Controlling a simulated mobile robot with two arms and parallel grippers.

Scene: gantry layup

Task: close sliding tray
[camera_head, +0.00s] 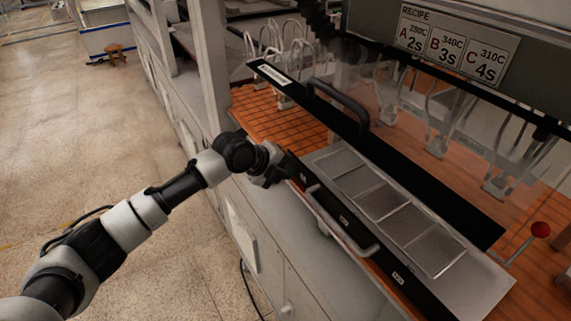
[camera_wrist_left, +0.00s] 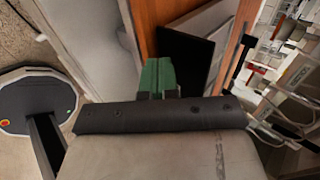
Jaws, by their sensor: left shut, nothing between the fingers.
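The sliding tray (camera_head: 417,225) is a grey metal tray with a row of shallow rectangular recesses. It sticks out in front of the machine in the head view. Its black front (camera_head: 345,222) carries a light grey bar handle (camera_head: 341,222). My left gripper (camera_head: 284,168) is at the far left end of the black front, beyond the handle and not around it. It is shut and empty. I cannot tell whether it touches the front. In the left wrist view its green fingers (camera_wrist_left: 158,77) are together, before a dark panel (camera_wrist_left: 184,60). My right gripper is out of view.
A black panel with a dark curved handle (camera_head: 340,104) lies behind the tray. A red knob (camera_head: 540,229) on a lever stands at the right. White cabinets (camera_head: 262,225) are below the orange worktop (camera_head: 262,112).

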